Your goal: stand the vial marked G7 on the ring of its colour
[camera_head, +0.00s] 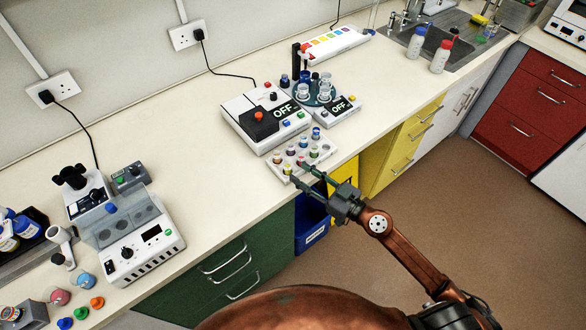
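Several small vials with coloured caps stand in a pale rack (325,153) at the front edge of the bench. The markings are too small to read, so I cannot tell which vial is G7. My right gripper (297,172) reaches in from the lower right. Its two dark fingers are apart at the rack's front corner, close to a yellow-capped vial (287,170). I see no vial clearly held between them. No coloured rings can be made out with certainty. My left gripper is out of view.
A colour-striped white box (335,45) lies further back. A white centrifuge-like machine (142,254) stands at left. Bench between is clear.

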